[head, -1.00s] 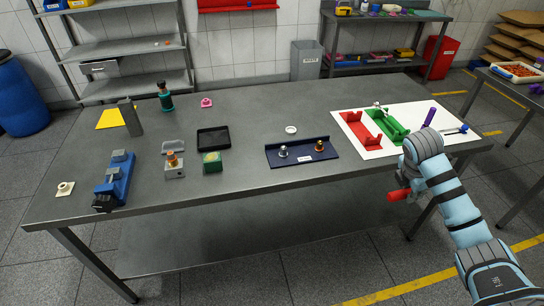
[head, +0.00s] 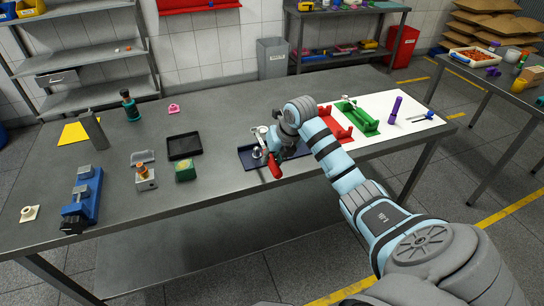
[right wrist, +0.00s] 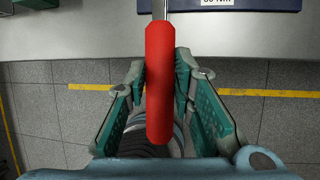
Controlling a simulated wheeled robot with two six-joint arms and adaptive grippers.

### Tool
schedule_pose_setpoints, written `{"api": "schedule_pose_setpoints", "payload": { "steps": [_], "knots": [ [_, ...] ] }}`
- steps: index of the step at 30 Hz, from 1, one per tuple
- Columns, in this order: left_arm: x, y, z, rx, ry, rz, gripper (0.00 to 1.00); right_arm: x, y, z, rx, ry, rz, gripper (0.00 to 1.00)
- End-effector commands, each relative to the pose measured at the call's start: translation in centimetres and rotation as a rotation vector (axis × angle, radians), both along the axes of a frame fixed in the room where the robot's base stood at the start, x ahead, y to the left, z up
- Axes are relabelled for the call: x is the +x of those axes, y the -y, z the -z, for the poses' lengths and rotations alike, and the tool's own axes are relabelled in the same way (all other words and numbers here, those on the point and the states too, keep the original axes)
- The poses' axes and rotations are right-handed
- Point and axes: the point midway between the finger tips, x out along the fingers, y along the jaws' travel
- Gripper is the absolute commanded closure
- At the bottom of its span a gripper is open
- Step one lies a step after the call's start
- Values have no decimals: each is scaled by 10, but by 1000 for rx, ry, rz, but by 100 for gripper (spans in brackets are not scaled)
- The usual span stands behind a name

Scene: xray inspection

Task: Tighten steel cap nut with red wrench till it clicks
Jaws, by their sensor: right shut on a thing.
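My right gripper (head: 277,150) is over the front of the dark blue tray (head: 246,160) and is shut on the red wrench (head: 274,166). In the right wrist view, the wrench's red handle (right wrist: 160,85) lies between the green finger pads (right wrist: 160,62), and its thin metal shaft runs up out of the picture. The steel cap nut (head: 257,152) stands at the tray's left end, close beside the gripper. Whether the wrench head touches it I cannot tell. The tray's labelled edge (right wrist: 270,4) shows in the right wrist view. My left gripper is out of view.
A red holder (head: 338,124) and a green holder (head: 357,117) stand on a white sheet to the right, with a purple cylinder (head: 395,109). A black tray (head: 184,146), a green block (head: 185,171) and a blue vise (head: 82,200) are to the left.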

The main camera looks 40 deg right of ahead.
Motion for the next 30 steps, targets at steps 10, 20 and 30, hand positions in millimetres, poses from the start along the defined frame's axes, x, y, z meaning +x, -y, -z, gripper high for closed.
{"api": "schedule_pose_setpoints", "payload": {
  "steps": [10,20,30],
  "knots": [
    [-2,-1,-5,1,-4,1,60,-2,0,-2,-2,1,-5,100],
    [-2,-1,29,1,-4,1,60,-2,0,43,-1,2,-3,100],
    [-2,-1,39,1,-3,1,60,-2,0,58,-1,3,-3,100]
  ]
}}
